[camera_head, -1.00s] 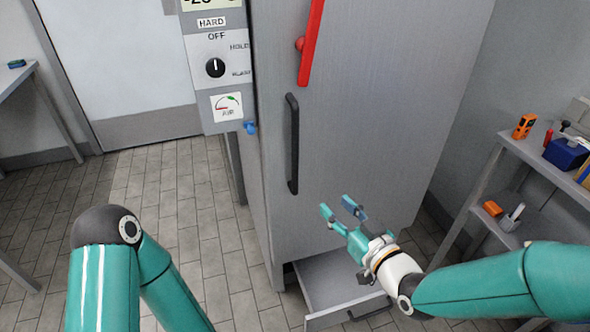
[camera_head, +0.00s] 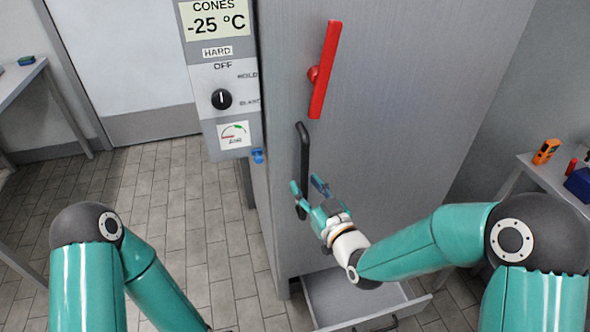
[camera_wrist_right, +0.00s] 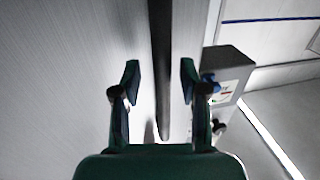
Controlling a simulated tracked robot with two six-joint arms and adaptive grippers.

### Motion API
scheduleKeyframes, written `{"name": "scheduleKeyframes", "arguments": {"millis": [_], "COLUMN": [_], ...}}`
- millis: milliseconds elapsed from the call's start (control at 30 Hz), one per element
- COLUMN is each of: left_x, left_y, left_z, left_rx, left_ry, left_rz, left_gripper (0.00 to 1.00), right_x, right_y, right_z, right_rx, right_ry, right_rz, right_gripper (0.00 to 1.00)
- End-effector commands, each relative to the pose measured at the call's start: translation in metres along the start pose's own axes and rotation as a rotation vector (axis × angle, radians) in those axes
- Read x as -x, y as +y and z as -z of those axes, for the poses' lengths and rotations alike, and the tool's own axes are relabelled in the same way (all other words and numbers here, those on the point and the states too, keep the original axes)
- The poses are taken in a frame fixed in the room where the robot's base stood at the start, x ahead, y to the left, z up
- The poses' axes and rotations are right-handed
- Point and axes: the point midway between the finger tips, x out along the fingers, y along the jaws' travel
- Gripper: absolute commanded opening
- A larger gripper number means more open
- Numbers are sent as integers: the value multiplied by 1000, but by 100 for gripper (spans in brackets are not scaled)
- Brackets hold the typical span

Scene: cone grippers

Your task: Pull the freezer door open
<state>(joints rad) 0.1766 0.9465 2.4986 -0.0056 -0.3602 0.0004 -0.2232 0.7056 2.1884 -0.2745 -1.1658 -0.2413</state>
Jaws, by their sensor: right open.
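The grey freezer door (camera_head: 400,110) fills the middle of the head view and looks shut. Its black upright bar handle (camera_head: 304,145) is near the door's left edge. My right gripper (camera_head: 306,184) is open at the handle's lower part, one finger on each side in the picture. In the right wrist view the handle (camera_wrist_right: 160,50) runs between the two spread fingers of the gripper (camera_wrist_right: 160,68), with gaps on both sides. The fingers hide part of the handle in the head view. My left arm shows at lower left, but its gripper is out of view.
A red lever (camera_head: 324,75) sits on the door above the handle. A control panel (camera_head: 223,80) with a knob is left of the door. An open drawer (camera_head: 345,300) juts out below. A shelf (camera_head: 540,175) stands at right. Tiled floor is clear at left.

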Motion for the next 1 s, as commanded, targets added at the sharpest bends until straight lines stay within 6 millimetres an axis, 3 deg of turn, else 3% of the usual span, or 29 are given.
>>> {"name": "scheduleKeyframes", "arguments": {"millis": [433, 700, 967, 1000], "left_x": [5, 5, 5, 5], "left_y": [2, 2, 2, 2], "left_z": [0, 0, 0, 0], "left_rx": [0, 0, 0, 1], "left_ry": [-1, -1, -1, 0], "left_rz": [0, 0, 0, 0], "left_gripper": [0, 0, 0, 0], "right_x": [-8, -9, -9, -5], "right_y": [-5, -6, -6, 1], "right_z": [0, -1, -1, 0], "right_rx": [0, 0, 0, 0], "right_ry": [0, -1, -1, -1], "right_rz": [3, 5, 5, 1], "right_gripper": [43, 0, 0, 0]}}
